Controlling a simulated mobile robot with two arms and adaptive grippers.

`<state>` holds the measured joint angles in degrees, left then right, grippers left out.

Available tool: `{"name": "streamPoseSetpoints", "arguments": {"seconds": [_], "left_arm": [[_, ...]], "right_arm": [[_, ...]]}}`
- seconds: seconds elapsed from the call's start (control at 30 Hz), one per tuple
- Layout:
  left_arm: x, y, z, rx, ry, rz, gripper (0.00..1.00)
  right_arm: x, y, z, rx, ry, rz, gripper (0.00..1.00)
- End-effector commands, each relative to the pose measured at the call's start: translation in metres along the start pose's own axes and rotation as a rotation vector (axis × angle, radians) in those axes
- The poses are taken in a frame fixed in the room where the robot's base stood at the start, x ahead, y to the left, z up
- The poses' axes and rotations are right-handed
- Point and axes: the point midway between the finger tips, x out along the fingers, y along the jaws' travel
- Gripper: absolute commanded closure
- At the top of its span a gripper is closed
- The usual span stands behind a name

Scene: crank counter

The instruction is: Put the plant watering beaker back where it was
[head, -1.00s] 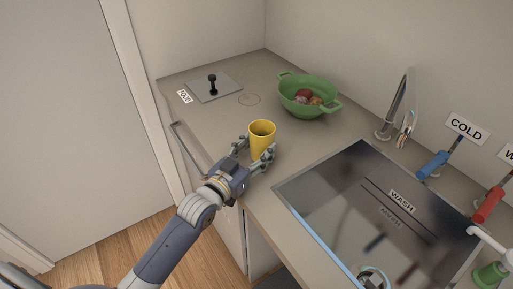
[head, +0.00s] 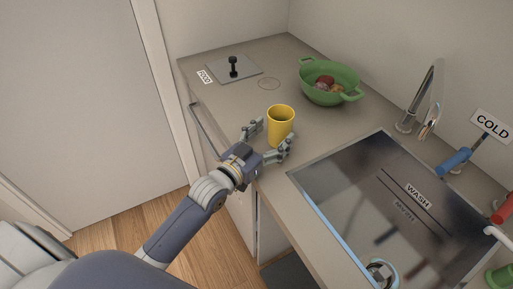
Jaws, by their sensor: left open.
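The yellow beaker (head: 281,124) stands upright on the counter, left of the sink. My left gripper (head: 272,138) is open, with its fingers on the near side of the beaker and apart from each other; I cannot tell whether either finger touches it. A thin circle outline (head: 269,84) is marked on the counter behind the beaker, and it is empty. My right gripper is not in clear view.
A green bowl (head: 331,97) with round items stands at the back. The sink (head: 345,190) labelled WASH, a tap (head: 431,100) and a blue lever (head: 455,161) are at right.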

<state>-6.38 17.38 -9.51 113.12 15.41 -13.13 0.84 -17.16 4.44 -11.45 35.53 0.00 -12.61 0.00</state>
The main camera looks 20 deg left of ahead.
Motion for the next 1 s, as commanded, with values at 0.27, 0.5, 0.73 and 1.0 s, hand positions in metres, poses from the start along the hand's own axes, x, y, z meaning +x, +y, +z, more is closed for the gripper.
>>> {"name": "streamPoseSetpoints", "arguments": {"seconds": [0.27, 0.5, 0.73, 1.0], "left_arm": [[-0.053, 0.001, 0.002, 0.001, -0.003, 0.002, 0.27], [-0.09, 0.0, 0.002, 0.001, -0.002, 0.0, 0.27], [-0.106, 0.0, 0.0, 0.001, 0.0, 0.001, 0.27], [-0.108, 0.0, -0.001, 0.0, 0.0, 0.0, 0.27]], "right_arm": [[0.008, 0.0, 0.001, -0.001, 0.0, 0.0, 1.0], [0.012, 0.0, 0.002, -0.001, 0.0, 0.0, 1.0], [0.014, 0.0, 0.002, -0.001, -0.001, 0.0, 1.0], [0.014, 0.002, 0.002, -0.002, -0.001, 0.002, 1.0]]}}
